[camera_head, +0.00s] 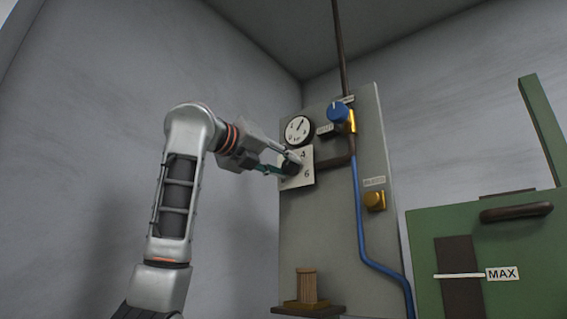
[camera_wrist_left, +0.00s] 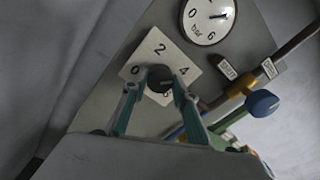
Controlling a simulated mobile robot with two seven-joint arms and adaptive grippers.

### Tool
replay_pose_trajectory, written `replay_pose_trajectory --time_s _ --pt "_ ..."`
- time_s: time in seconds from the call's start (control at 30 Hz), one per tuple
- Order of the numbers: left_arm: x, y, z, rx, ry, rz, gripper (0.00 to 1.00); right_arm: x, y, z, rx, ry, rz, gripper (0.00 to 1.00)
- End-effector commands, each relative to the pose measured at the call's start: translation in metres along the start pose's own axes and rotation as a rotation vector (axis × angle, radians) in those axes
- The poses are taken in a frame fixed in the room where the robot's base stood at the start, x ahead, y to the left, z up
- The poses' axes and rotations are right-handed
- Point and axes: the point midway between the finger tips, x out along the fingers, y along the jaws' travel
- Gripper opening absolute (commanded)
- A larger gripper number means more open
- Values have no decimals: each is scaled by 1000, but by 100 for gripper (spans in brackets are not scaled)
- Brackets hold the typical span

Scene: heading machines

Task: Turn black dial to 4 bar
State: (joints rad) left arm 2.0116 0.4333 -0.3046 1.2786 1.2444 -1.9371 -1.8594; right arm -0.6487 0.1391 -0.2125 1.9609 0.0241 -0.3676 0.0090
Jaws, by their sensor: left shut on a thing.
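The black dial (camera_head: 291,168) sits on a white number plate (camera_head: 306,181) on the grey wall panel. My left gripper (camera_head: 287,164) is shut on the dial, one teal finger on each side. I cannot make out where the dial's pointer stands. The round gauge (camera_head: 298,130) above it also shows in the left wrist view (camera_wrist_left: 209,20), its needle toward the upper right. My right gripper is out of view.
A blue knob (camera_head: 338,112) on a brass fitting is right of the gauge, with a blue hose (camera_head: 361,220) running down. A brass knob (camera_head: 374,200) is lower right. A small shelf (camera_head: 309,310) holds a wooden piece. A green machine (camera_head: 520,255) stands at the right.

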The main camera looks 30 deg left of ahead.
Motion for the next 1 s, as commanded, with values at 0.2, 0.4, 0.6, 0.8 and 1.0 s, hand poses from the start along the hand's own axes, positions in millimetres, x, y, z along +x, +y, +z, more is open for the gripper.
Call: replay_pose_trajectory --time_s 0.2,0.4,0.6,0.8,1.0 --pt "2 1 -4 7 7 2 7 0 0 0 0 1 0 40" --pt "2 1 -4 6 8 3 36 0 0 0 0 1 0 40" --pt "2 1 -2 4 5 2 45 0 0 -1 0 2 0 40" --pt "0 0 -1 3 2 1 45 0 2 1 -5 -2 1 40" --pt "-22 0 0 3 -1 0 45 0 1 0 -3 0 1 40"
